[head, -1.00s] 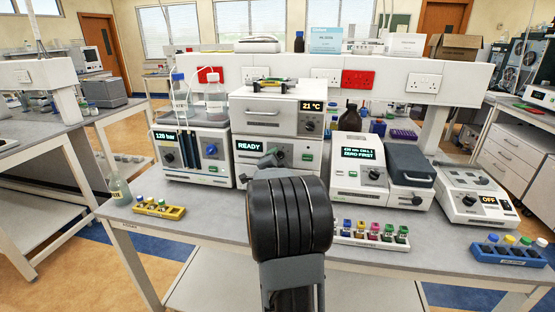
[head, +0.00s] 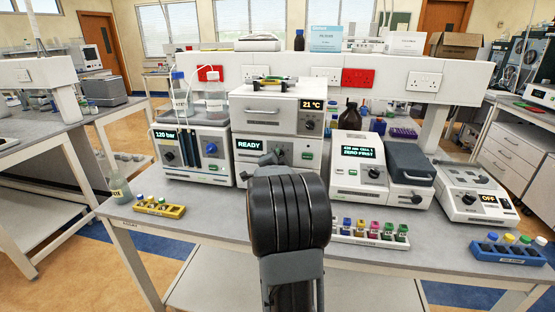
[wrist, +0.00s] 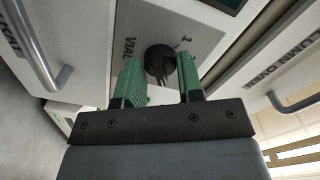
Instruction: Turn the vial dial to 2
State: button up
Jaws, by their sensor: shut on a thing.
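The vial dial (wrist: 157,55) is a round black knob on a grey panel in the wrist view. The word VIAL is printed to its left and a "1" with a tick mark to its upper right. No 2 is readable, and I cannot tell where the knob points. My gripper (wrist: 160,68) has its green fingers on either side of the knob, shut on it. In the head view the unit with the READY display (head: 249,144) stands mid-bench, and my arm hides much of its front.
Handles (wrist: 53,72) flank the panel in the wrist view. On the bench, a pump with a 120 bar display (head: 166,135) stands left and a ZERO-FIRST instrument (head: 358,152) right. A yellow vial rack (head: 158,207) and a white rack of coloured vials (head: 368,238) lie in front.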

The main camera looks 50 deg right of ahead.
jog(key=shift+n+p, duration=0.75)
jog(key=shift+n, duration=7.05)
jog(key=o, duration=0.9)
jog(key=shift+s, duration=0.1)
